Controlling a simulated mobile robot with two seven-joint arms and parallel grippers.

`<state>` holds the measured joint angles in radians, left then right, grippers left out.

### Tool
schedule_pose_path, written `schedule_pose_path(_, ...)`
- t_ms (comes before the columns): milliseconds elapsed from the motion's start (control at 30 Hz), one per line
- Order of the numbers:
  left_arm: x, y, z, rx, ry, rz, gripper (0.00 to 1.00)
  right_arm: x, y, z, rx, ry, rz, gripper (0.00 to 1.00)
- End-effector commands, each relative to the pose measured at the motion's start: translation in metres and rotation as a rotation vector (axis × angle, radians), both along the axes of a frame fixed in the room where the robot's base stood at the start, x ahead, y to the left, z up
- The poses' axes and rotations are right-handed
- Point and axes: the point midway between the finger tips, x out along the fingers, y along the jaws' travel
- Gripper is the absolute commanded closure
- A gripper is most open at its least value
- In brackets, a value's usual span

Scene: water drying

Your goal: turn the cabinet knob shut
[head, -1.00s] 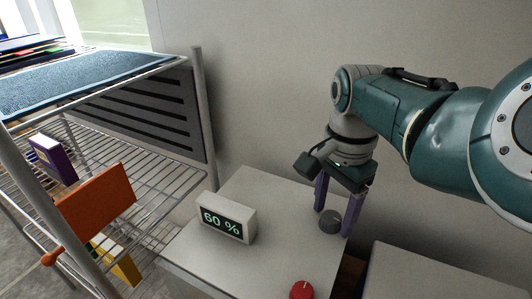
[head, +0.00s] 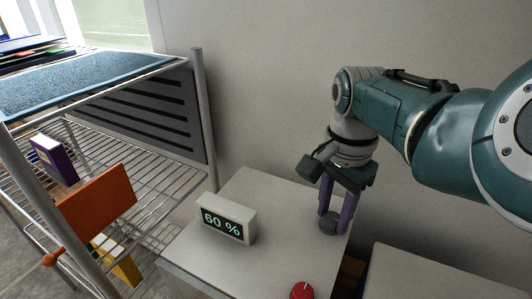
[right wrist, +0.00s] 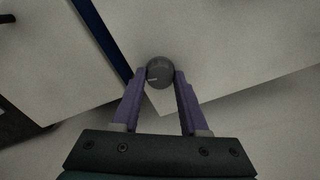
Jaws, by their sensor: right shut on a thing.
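The grey cabinet knob (head: 329,222) stands on the white cabinet top (head: 262,262). My right gripper (head: 332,220) reaches down over it, its two purple fingers on either side of the knob and shut on it. In the right wrist view the round knob (right wrist: 159,72) sits between the fingertips (right wrist: 160,76), with a pale pointer mark on its face toward the lower left. My left gripper is not in view.
A display reading 60 % (head: 229,218) and a red knob (head: 302,291) are on the same top. A wire rack (head: 150,190) with books stands at left. A white surface (head: 415,275) lies right, across a dark gap. The wall is behind.

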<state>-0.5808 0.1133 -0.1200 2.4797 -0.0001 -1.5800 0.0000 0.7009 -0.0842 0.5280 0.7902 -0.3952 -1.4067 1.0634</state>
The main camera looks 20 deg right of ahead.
Motion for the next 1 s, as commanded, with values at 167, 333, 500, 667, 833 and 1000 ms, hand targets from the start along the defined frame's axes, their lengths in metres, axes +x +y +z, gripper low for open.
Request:
schedule_pose_path(167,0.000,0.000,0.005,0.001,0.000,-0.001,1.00,0.000,-0.001,0.001,-0.002,0.003,0.089,1.00)
schedule_pose_path(333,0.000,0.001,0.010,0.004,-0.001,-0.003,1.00,0.000,-0.001,0.001,-0.002,0.003,0.224,1.00)
schedule_pose_path(500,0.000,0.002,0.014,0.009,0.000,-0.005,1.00,0.000,-0.001,0.001,-0.002,0.003,0.385,1.00)
schedule_pose_path(667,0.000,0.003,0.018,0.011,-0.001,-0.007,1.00,0.000,-0.001,0.001,-0.002,0.003,0.538,1.00)
schedule_pose_path(833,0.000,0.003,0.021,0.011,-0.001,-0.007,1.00,0.000,-0.001,0.000,-0.002,0.002,0.700,1.00)
schedule_pose_path(1000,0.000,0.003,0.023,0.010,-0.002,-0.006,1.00,0.000,-0.001,0.000,-0.002,0.001,0.860,1.00)
